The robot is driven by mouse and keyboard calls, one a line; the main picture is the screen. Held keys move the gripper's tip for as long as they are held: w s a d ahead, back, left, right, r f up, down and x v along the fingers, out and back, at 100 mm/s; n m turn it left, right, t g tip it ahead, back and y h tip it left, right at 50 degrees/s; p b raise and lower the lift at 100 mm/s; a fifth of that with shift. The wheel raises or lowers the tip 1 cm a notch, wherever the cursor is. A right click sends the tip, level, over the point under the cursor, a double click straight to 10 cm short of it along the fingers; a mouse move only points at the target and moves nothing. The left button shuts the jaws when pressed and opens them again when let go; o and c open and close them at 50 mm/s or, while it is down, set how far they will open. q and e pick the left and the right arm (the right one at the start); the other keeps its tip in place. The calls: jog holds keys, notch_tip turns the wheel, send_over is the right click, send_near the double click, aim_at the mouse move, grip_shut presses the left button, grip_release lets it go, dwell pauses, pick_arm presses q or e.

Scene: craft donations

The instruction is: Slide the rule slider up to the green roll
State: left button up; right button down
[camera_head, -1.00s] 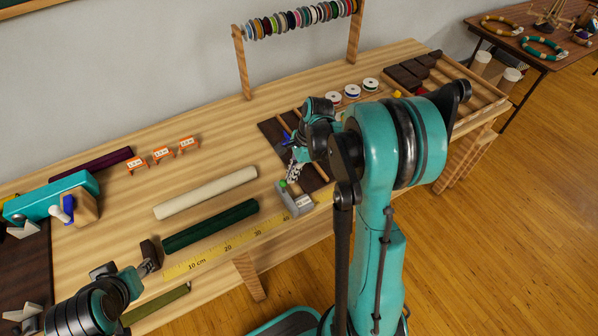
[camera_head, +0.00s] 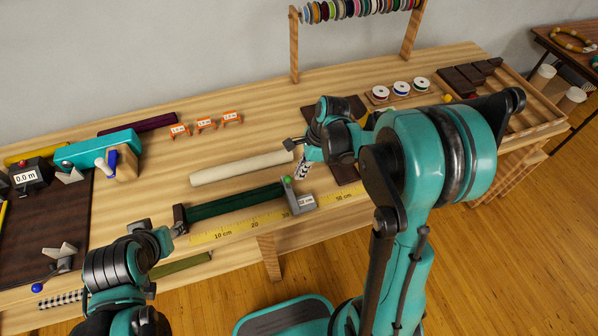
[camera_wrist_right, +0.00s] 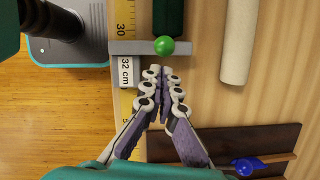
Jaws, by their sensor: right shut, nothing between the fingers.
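The grey rule slider (camera_head: 302,203) sits on the yellow rule (camera_head: 237,229), and its label reads 32 cm. Its green knob (camera_head: 287,180) also shows in the right wrist view (camera_wrist_right: 164,45). The dark green roll (camera_head: 235,203) lies along the rule, its left end by a dark end block (camera_head: 180,219). The slider's bar (camera_wrist_right: 130,47) is at the roll's right end, touching or nearly so. My right gripper (camera_wrist_right: 160,73) is shut and empty, its tips close behind the bar. My left gripper (camera_head: 160,239) is near the end block; its fingers are unclear.
A cream roll (camera_head: 241,168) lies behind the green roll. Orange tags (camera_head: 205,124) and a teal tool (camera_head: 97,150) stand farther left. A dark board (camera_wrist_right: 225,150) with a blue-knobbed piece lies beside my right gripper. Spools (camera_head: 401,88) stand at the back right.

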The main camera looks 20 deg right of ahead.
pick_arm(q)
jog(key=r+p, duration=0.2)
jog(key=d+r+p, duration=0.1)
jog(key=shift+s+r, duration=0.25)
jog(key=shift+r, duration=0.1)
pick_arm(e)
jog(key=d+v, duration=0.2)
jog(key=v, duration=0.9)
jog(key=shift+s+d+f, duration=0.2)
jog(key=shift+s, duration=0.1)
pick_arm(q)
notch_tip(320, 180, down, 4)
jog(key=b, duration=0.3)
jog(key=shift+r, duration=0.25)
pick_arm(e)
jog(key=s+a+r+n+t+h, duration=0.1)
jog(key=s+a+n+t, duration=0.1)
jog(key=s+n, duration=0.4)
jog(key=s+a+r+n+t+h, duration=0.1)
jog(key=s+n, duration=0.5)
jog(key=n, duration=0.8)
jog(key=a+t+h, duration=0.1)
jog(key=a+t, duration=0.1)
jog(key=t, duration=0.1)
jog(key=shift+s+t, duration=0.3)
jog(key=shift+s, duration=0.1)
